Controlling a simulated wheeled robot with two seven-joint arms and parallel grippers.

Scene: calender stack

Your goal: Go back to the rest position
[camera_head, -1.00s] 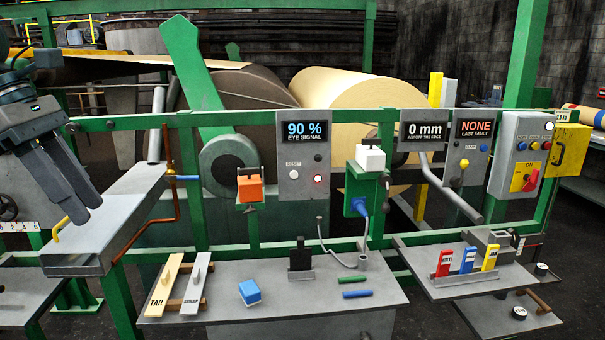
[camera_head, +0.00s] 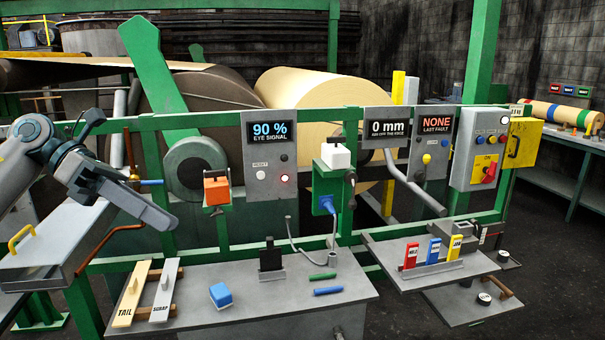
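My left gripper (camera_head: 168,220) is at the left of the head view, on a grey arm that comes in from the left edge. My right gripper is not in view.
The grey tray (camera_head: 50,240) with a yellow handle lies below the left arm. A bench (camera_head: 260,320) holds the TAIL board (camera_head: 132,292), the SCRAP board (camera_head: 165,288) and a blue block (camera_head: 221,295).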

